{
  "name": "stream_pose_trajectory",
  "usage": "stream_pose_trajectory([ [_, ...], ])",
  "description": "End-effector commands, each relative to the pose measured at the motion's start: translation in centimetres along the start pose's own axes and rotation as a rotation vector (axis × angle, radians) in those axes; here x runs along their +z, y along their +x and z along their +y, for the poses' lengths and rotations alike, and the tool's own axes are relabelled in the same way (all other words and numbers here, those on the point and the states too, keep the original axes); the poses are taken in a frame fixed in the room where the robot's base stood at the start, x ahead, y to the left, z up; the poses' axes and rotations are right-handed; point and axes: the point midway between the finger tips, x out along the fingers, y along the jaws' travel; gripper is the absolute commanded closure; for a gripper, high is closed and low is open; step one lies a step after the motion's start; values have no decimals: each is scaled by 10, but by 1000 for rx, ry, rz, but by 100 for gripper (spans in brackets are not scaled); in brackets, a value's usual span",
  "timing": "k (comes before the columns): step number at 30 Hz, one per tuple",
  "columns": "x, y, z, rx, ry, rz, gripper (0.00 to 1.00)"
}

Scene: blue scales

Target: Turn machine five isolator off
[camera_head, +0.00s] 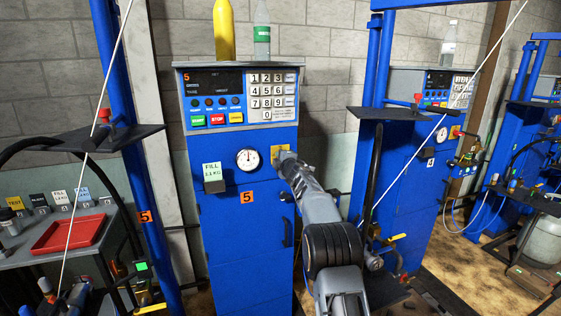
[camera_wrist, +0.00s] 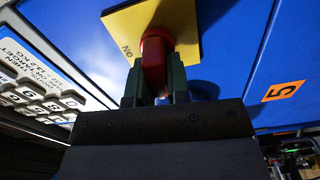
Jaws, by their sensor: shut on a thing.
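The machine five cabinet (camera_head: 246,245) is blue, with an orange "5" label on its front. Its isolator is a red knob (camera_wrist: 155,58) on a yellow plate (camera_wrist: 180,18), and "ON" is printed on the plate beside it. My gripper (camera_wrist: 157,85) is shut on the red knob, with one finger on each side of it. In the head view the yellow plate (camera_head: 274,152) shows in part behind my gripper (camera_head: 282,157), and the knob is hidden there.
The keypad panel (camera_head: 240,97) sits above the isolator, with a gauge (camera_head: 248,159) and a "fill level" box (camera_head: 213,177) to its left. Machine four (camera_head: 405,180) is at right. A red tray (camera_head: 69,234) lies at left.

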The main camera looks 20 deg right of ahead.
Motion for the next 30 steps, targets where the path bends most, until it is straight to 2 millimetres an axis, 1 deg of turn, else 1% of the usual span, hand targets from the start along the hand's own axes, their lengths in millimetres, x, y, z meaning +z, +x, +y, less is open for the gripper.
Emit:
stream_pose_trajectory([
  [9,0,0,-2,0,-109,1,100],
  [26,0,0,-2,0,-133,1,100],
  [27,0,0,-2,0,-133,1,80],
  [30,0,0,-2,0,-132,1,71],
])
